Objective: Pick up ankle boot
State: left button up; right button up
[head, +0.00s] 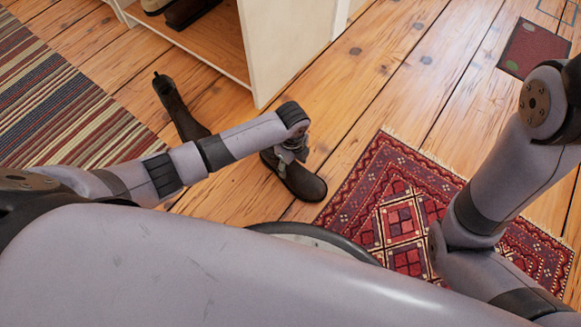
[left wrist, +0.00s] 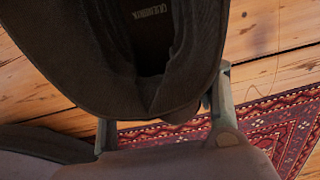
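A dark brown ankle boot (head: 302,183) rests on the wooden floor beside the patterned red rug in the head view. My left gripper (head: 292,150) is over its shaft, which the gripper partly hides. In the left wrist view, the boot's dark shaft opening (left wrist: 150,60) fills the upper middle. The fingers of my left gripper (left wrist: 165,118) stand wide apart, one towards each side of the shaft; contact is not clear. A second, similar boot (head: 178,108) is farther left on the floor, partly behind my left arm. My right gripper is out of view.
A white cabinet (head: 290,40) with an open lower shelf stands behind the boots, with dark footwear (head: 190,10) inside. A striped rug (head: 50,100) lies at left, the red rug (head: 400,200) at right. Bare floor (head: 400,70) extends right of the cabinet.

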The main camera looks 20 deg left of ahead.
pick_arm(q)
grip_shut()
dwell(0.5)
jog(key=shift+r, duration=0.1)
